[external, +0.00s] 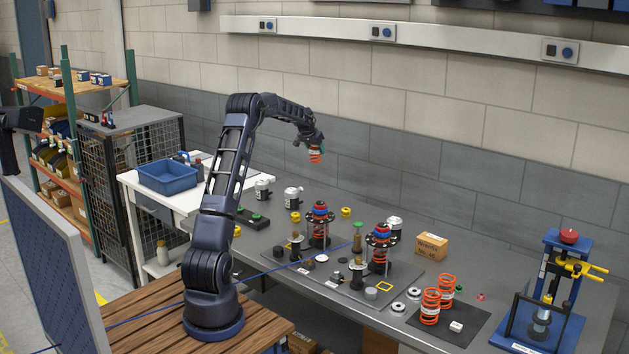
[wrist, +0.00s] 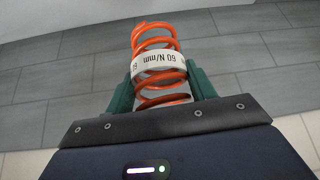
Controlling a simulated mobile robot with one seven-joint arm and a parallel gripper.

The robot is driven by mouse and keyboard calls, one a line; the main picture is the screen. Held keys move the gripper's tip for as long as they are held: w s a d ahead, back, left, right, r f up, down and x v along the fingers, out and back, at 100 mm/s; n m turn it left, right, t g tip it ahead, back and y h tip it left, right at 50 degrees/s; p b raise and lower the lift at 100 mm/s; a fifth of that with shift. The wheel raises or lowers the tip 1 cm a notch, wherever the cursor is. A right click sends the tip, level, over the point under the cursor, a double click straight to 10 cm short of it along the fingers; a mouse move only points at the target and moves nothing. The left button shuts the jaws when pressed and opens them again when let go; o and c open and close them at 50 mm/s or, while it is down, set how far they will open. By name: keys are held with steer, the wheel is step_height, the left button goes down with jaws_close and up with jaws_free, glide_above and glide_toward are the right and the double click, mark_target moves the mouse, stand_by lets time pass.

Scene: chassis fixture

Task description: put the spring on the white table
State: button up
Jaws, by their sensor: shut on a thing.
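My gripper (external: 316,143) is shut on an orange coil spring (external: 316,156) and holds it high above the grey workbench. In the wrist view the spring (wrist: 155,42) sits between the green fingertips (wrist: 160,88), with a white label band reading "60 N/mm" around it. The white table (external: 262,175) stands at the back left of the workbench, with a blue bin (external: 168,178) on its left part. The held spring is to the right of this table in the external view.
The grey workbench (external: 465,345) carries two spring assemblies, white canisters (external: 292,197), a cardboard box (external: 431,246) and two more orange springs (external: 430,306) on a dark mat. A blue press (external: 545,300) stands at the right. The air around my gripper is clear.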

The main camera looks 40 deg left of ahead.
steer(key=s+a+n+y, duration=0.1)
steer(key=s+a, duration=0.2)
steer(key=a, duration=0.4)
steer(key=s+a+n, duration=0.1)
steer(key=s+a, duration=0.1)
steer(key=a, duration=0.6)
steer(key=n+g+y, duration=0.1)
steer(key=n+y, duration=0.1)
steer(key=n, duration=0.2)
glide_above(200, 196)
steer(key=f, duration=0.2)
step_height(200, 196, down, 19)
steer(key=shift+w+a, duration=0.15)
steer(key=shift+f, duration=0.1)
steer(key=o, duration=1.4)
